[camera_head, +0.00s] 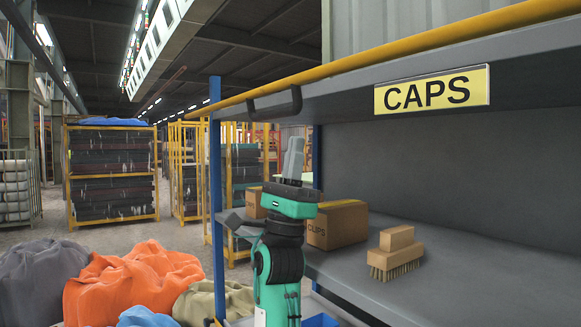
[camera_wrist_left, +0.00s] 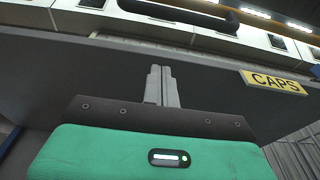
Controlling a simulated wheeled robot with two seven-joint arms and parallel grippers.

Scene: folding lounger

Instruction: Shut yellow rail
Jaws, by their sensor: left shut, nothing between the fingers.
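The yellow rail (camera_head: 400,52) runs along the front of the upper shelf, above the CAPS sign (camera_head: 432,90). Its left end reaches past the blue post. A dark handle (camera_head: 275,104) hangs just below it near the left end. My left gripper (camera_head: 294,142) points up, below and a little right of this handle, apart from it. In the left wrist view its fingers (camera_wrist_left: 161,70) are together and empty, with a dark bar-like handle (camera_wrist_left: 190,15) beyond the tips. I cannot tell how the rail is latched. My right gripper is out of view.
The lower shelf (camera_head: 450,285) carries a cardboard box (camera_head: 337,224) and a wooden brush (camera_head: 396,255) close to my left arm. A blue post (camera_head: 215,190) stands left of the arm. Orange and grey sacks (camera_head: 125,285) lie on the floor at lower left.

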